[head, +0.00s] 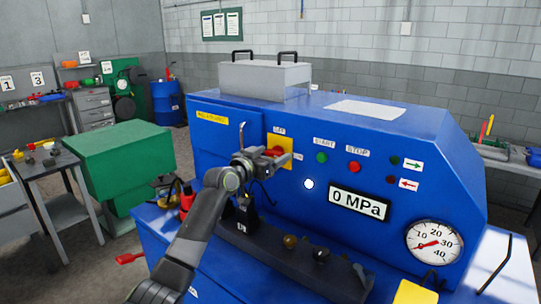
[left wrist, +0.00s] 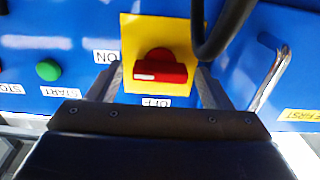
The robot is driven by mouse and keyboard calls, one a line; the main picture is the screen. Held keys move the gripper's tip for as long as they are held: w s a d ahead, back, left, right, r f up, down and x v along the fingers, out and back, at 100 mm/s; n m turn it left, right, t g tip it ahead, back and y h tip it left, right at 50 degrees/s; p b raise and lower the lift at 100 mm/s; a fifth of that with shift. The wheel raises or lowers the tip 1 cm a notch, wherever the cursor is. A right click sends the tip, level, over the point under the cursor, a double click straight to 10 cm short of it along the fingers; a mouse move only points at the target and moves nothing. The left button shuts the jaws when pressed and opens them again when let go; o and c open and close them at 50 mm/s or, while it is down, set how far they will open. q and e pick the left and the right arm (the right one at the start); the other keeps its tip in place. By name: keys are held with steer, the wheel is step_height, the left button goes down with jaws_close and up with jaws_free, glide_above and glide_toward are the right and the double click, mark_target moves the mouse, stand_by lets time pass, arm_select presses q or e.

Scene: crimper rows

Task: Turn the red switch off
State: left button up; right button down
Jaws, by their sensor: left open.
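The red switch (head: 276,151) is a rotary handle on a yellow plate (head: 283,141) on the blue machine's front. An OFF label is above the plate and an ON label to its right in the head view. In the left wrist view, which is turned over, the red handle (left wrist: 160,67) lies sideways, with its white mark at the end toward ON. My left gripper (head: 263,160) is at the switch, open, its two fingers (left wrist: 159,85) on either side of the handle with gaps. Contact is not visible. My right gripper is not in view.
A bent metal door handle (head: 242,136) stands out beside the switch. A dark hose (left wrist: 222,28) passes close to one finger in the left wrist view. Green and red buttons (head: 321,157) and a 0 MPa display (head: 359,203) are to the right. A dark ledge (head: 290,262) holds small knobs below.

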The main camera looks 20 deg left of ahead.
arm_select(q)
steer(key=c, duration=0.9)
steer(key=shift+c, duration=0.4)
